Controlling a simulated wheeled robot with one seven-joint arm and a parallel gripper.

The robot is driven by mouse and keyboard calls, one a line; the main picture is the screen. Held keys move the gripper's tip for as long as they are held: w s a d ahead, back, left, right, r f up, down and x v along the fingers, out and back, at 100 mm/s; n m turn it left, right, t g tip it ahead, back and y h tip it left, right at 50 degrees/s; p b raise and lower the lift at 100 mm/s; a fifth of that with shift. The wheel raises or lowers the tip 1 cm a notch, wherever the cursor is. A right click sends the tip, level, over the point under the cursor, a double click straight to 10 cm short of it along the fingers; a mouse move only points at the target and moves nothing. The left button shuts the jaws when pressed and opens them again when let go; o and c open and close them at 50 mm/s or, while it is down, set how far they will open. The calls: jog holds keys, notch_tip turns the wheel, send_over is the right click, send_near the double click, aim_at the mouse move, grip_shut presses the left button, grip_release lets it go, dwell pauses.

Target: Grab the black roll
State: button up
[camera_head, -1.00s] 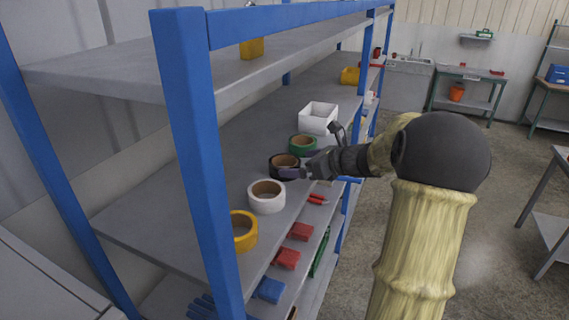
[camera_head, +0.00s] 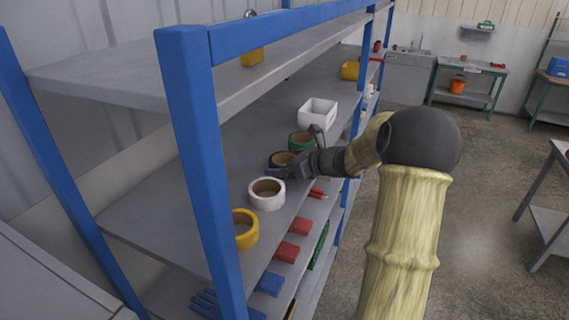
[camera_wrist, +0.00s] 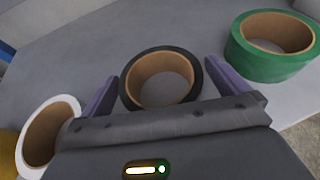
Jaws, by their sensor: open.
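The black roll (camera_head: 281,160) lies flat on the middle shelf, between a green roll and a white roll. In the wrist view the black roll (camera_wrist: 161,78) shows its brown core and dark outer face. My gripper (camera_head: 279,172) is open over the shelf. In the wrist view its two purple-grey fingers (camera_wrist: 158,84) stand one on each side of the black roll, with small gaps visible. The near edge of the roll is hidden behind the gripper body.
The green roll (camera_wrist: 271,46) is close to my right finger in the wrist view, and the white roll (camera_wrist: 48,136) is to the left. A yellow roll (camera_head: 244,229) and a white box (camera_head: 317,113) share the shelf (camera_head: 180,200). Blue posts (camera_head: 199,160) frame it.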

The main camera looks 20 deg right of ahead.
aim_at(286, 160)
dwell(0.3)
jog(key=c, duration=1)
jog(key=shift+r, duration=0.1)
notch_tip(286, 160, up, 10)
jog(key=shift+d+f+b, duration=0.1)
jog(key=shift+b, duration=0.7)
jog(key=shift+s, duration=0.1)
